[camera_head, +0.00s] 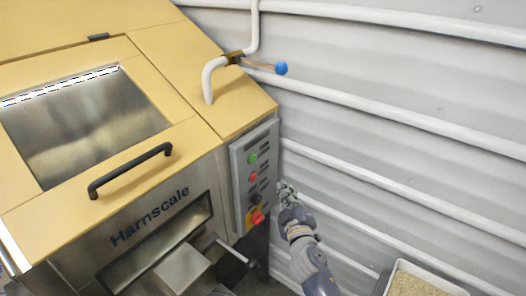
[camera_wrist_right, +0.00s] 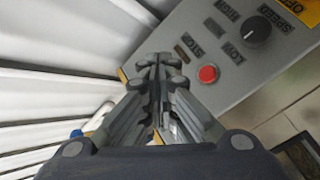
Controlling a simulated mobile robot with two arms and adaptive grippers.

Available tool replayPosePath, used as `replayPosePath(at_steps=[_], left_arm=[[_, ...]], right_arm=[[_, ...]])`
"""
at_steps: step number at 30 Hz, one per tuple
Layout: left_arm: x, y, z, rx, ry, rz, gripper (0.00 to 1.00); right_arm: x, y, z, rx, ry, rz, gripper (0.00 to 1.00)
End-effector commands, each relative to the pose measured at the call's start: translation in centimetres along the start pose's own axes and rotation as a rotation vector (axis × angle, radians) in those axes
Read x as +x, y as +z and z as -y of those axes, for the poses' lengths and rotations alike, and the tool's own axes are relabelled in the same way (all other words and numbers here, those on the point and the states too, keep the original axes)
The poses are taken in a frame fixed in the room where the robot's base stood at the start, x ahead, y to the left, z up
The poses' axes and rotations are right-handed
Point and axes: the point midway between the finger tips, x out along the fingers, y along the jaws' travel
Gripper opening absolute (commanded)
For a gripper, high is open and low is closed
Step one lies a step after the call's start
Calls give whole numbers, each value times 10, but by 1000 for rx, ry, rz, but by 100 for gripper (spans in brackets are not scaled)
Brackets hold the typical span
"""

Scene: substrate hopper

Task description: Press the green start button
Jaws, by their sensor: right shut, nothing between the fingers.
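The green start button (camera_head: 252,159) is at the top of the grey control panel (camera_head: 240,172) on the machine's side in the head view. The red stop button (camera_head: 252,177) sits just below it and also shows in the wrist view (camera_wrist_right: 208,74). My right gripper (camera_head: 284,188) is right of the panel, lower than the green button and apart from it in the picture. In the wrist view its fingers (camera_wrist_right: 157,62) are shut and empty, with tips over the panel's edge. The green button does not show in the wrist view. My left gripper is out of view.
A black speed knob (camera_wrist_right: 257,31) and a red emergency knob (camera_head: 257,218) on yellow are lower on the panel. A blue-ended valve lever (camera_head: 281,68) sticks out above. A ribbed wall (camera_head: 400,110) stands close on the right. A tray of grain (camera_head: 440,269) is lower right.

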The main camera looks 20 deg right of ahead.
Motion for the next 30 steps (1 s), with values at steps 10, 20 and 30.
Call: replayPosePath(at_steps=[10,20,30], left_arm=[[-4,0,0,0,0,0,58],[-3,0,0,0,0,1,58],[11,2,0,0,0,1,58]], right_arm=[[2,-24,-31,-21,58,-35,0],[4,-24,-29,-20,57,-35,0],[32,-44,-9,-19,57,-36,0]])
